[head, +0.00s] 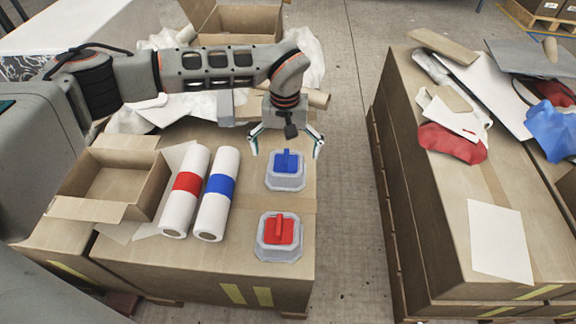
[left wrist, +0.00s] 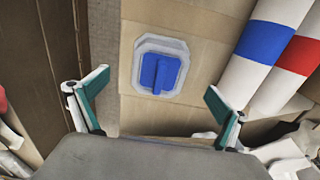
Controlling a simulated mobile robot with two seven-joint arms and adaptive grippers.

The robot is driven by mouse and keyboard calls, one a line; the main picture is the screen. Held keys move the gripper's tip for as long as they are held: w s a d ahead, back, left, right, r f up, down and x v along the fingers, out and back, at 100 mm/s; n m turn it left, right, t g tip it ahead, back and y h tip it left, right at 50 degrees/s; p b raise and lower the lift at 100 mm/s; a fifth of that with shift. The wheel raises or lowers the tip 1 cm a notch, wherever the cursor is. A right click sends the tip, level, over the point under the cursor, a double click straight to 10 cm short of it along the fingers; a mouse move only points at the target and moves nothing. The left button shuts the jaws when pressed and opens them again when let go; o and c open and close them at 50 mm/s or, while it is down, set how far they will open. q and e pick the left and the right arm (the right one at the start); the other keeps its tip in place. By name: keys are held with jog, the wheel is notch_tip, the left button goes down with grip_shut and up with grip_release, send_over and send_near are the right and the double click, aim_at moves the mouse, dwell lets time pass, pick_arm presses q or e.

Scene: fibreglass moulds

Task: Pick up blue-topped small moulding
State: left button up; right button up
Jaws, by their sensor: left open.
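The blue-topped small moulding (head: 286,171) is a pale grey tray-like block with a blue top and raised blue handle. It stands on the cardboard box top near its right edge. It also shows in the left wrist view (left wrist: 159,72), ahead of the fingers. My left gripper (head: 285,148) is open and empty, just behind and above the moulding, with its fingertips apart on either side. In the left wrist view, the two green-padded fingers (left wrist: 155,98) are wide apart and touch nothing. My right gripper is not in view.
A red-topped moulding (head: 279,236) stands in front of the blue one. Two white rolls with a red band (head: 187,182) and a blue band (head: 220,187) lie to the left, beside an open carton (head: 113,183). A gap of floor (head: 352,200) separates the right-hand boxes.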

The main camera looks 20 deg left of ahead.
aim_at(286, 168)
pick_arm(q)
notch_tip(286, 168, down, 2)
jog(key=shift+s+f, duration=0.1)
jog(key=shift+f, duration=0.15)
notch_tip(286, 168, down, 5)
jog(key=shift+f+b, duration=0.1)
jog(key=shift+b, duration=1.05)
jog(key=shift+w+r, duration=0.2)
jog(key=shift+w, duration=0.05)
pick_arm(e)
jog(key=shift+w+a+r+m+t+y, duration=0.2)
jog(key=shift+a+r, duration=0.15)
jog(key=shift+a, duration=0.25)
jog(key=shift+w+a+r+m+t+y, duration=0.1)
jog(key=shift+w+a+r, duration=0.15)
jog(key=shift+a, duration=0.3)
pick_arm(q)
jog(key=c, duration=1.7)
